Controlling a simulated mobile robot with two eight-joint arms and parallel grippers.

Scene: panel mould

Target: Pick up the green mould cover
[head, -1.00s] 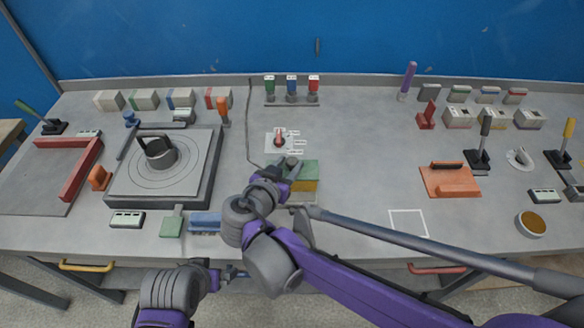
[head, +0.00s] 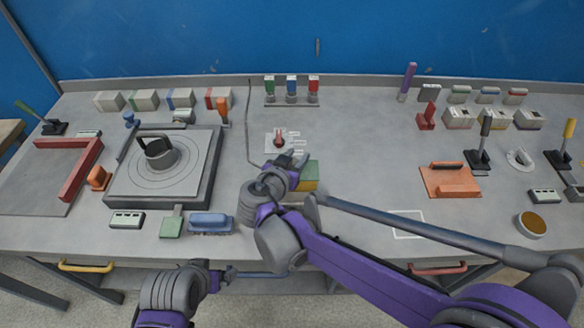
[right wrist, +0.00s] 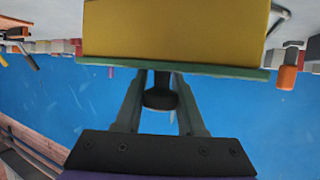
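The green mould cover (head: 309,168) lies on a yellow block-shaped mould (head: 308,185) near the middle of the bench, partly hidden by my right gripper (head: 292,163). In the right wrist view the cover is a thin green edge (right wrist: 240,72) against the yellow mould (right wrist: 175,30). A dark round knob (right wrist: 160,97) on the cover sits between the two fingers of my right gripper (right wrist: 160,100). My left gripper (head: 236,272) is low at the bench's front edge, too small to read.
A round turntable fixture (head: 157,165) stands to the left. A blue-handled tool (head: 211,222) and a green pad (head: 171,227) lie near the front edge. A red lever switch (head: 279,140) is just behind my right gripper.

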